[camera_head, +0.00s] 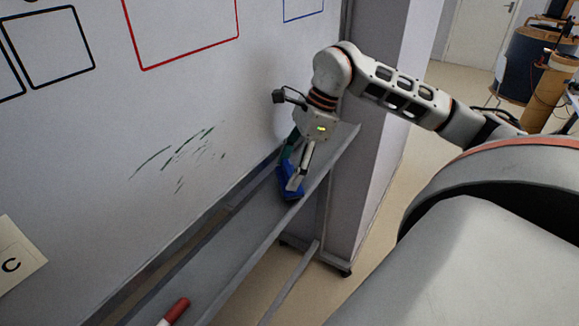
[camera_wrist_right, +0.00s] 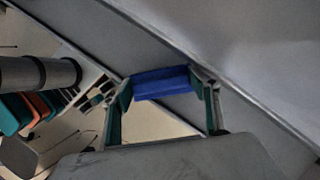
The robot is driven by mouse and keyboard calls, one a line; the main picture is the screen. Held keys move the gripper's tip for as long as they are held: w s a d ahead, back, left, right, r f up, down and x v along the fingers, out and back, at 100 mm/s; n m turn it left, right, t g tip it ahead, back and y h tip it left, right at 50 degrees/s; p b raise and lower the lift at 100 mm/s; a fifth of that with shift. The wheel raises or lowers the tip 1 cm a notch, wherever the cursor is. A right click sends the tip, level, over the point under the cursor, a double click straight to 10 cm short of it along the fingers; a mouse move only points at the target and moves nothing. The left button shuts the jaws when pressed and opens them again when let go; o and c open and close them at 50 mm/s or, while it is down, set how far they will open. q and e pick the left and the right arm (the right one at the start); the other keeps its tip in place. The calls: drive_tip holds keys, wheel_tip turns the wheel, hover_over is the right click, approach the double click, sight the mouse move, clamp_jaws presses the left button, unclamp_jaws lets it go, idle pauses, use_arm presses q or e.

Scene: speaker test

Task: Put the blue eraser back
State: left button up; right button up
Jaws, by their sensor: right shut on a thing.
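The blue eraser (camera_head: 288,184) is at the right end of the grey tray (camera_head: 268,214) below the whiteboard (camera_head: 90,130). My right gripper (camera_head: 295,178) is shut on it from above. In the right wrist view the eraser (camera_wrist_right: 161,83) sits between the two fingertips of my right gripper (camera_wrist_right: 165,90), with the tray (camera_wrist_right: 130,38) just beyond it. I cannot tell whether the eraser touches the tray. Green marker strokes (camera_head: 180,152) show on the whiteboard. My left gripper is not in view.
A red and white marker (camera_head: 175,311) lies at the near end of the tray. A grey pillar (camera_head: 375,110) stands just behind the tray's right end. A paper with a letter C (camera_head: 14,259) is on the board at left. A dark barrel (camera_head: 530,65) stands at the far right.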

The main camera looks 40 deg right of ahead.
drive_tip(key=shift+f, duration=0.4)
drive_tip(key=o, duration=1.3)
drive_tip(key=shift+c, duration=0.2)
drive_tip(key=shift+r, duration=0.1)
drive_tip(key=shift+r, duration=0.25)
drive_tip(key=p+v, duration=0.1)
drive_tip(key=v, duration=1.1)
drive_tip(key=shift+r, duration=0.2)
